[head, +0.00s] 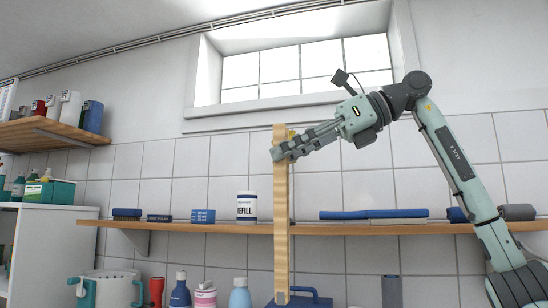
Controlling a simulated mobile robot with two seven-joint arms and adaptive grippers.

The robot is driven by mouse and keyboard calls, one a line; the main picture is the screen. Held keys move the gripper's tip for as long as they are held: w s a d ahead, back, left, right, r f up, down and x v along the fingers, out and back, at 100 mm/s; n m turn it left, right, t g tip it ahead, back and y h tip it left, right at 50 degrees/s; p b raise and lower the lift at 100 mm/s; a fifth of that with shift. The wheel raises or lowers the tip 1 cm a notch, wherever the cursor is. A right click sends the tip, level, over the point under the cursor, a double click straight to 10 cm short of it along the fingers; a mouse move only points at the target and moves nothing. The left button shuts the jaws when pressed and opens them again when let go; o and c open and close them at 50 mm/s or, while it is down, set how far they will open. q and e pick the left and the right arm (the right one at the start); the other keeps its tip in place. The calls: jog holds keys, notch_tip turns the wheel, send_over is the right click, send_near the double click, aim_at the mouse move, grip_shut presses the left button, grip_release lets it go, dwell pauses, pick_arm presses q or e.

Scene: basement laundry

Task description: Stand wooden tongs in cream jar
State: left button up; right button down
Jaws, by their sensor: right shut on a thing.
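The wooden tongs (281,220) hang upright and long in front of the shelf, their lower end reaching below its edge. My right gripper (280,147) is shut on the tongs near their upper end, with its arm coming in from the right. No vessel in view is clearly the cream jar. A cream container with teal handles (112,291) shows at the bottom left. My left gripper is not in view.
A long wooden shelf (190,228) bears brushes, a blue block (203,216) and a long blue-handled tool (374,214). Bottles, including a light-blue one (240,295), and a blue case (305,301) stand below. A second shelf (50,133) is at upper left.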

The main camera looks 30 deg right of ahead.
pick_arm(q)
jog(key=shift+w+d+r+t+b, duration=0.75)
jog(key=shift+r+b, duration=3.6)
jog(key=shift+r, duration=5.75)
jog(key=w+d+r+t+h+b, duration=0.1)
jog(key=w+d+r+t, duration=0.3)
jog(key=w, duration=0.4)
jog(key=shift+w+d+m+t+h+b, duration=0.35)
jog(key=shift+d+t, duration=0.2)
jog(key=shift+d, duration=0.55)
pick_arm(e)
notch_tip(320, 180, down, 16)
jog(key=shift+s, duration=0.15)
